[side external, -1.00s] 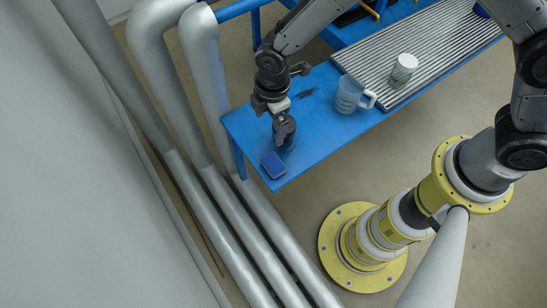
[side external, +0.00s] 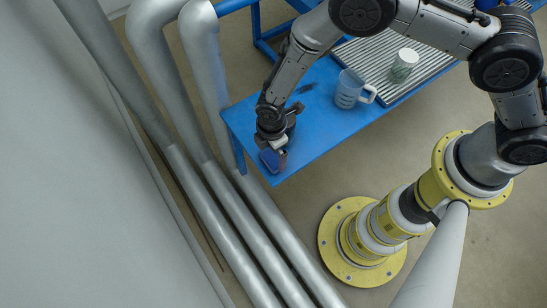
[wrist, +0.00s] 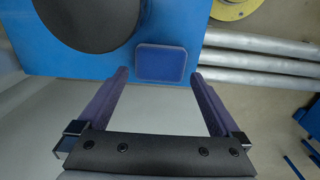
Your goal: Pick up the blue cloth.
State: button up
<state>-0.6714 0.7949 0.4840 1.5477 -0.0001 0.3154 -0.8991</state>
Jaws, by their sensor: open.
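A small dark-blue rounded rectangular pad (wrist: 160,63) lies flat near the edge of the blue table; I cannot tell whether it is the cloth. It also shows in the side view (side external: 270,160), partly hidden by my gripper. My gripper (wrist: 160,74) is open and empty, with one finger towards each side of the pad in the wrist view. In the side view my gripper (side external: 273,147) is over the table's near left corner, right at the pad. The height gap between fingertips and pad is unclear.
A black round object (wrist: 95,18) stands close beside the pad. A clear jug (side external: 349,90) and a pale cup (side external: 403,66) are further right, the cup on a ribbed tray (side external: 440,62). Grey pipes (side external: 215,185) run left of the blue table (side external: 318,122).

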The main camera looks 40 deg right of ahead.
aim_at(272, 158)
jog(key=shift+f, duration=1.6)
jog(key=c, duration=1.1)
jog(key=shift+r, duration=0.1)
